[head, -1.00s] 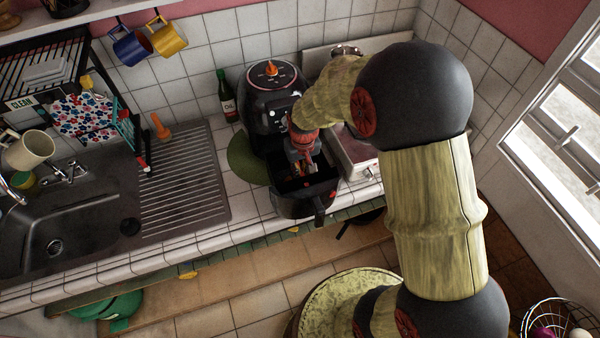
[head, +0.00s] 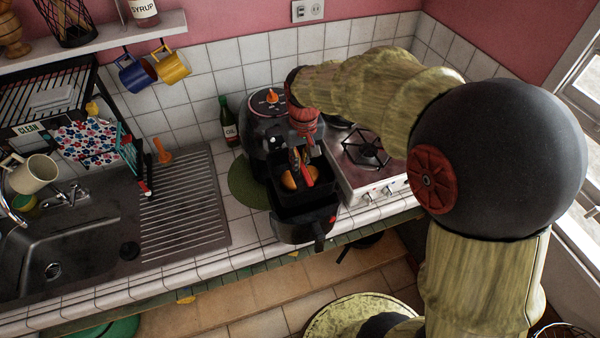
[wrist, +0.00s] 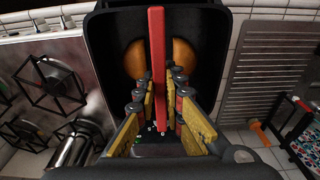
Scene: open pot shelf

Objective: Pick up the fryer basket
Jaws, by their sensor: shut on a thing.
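The fryer basket (head: 292,211) is a black open box with orange-brown rounded food in it. It sits at the front of the black air fryer (head: 268,120), and its body appears raised above the pulled-out drawer (head: 290,232). My gripper (head: 303,168) reaches down into it from above. In the wrist view, the basket's dark wall (wrist: 108,45) surrounds my gripper (wrist: 161,85), whose yellow-padded fingers stand on both sides of an upright red bar (wrist: 157,40). The fingers are shut on this bar, which seems to be the basket's handle. The lower finger contact is partly hidden.
A stove (head: 385,180) stands close on the right. An oil bottle (head: 228,122) is behind left, and a green round mat (head: 245,183) lies left of the fryer. The ribbed drainboard (head: 185,200) and sink (head: 60,250) are further left.

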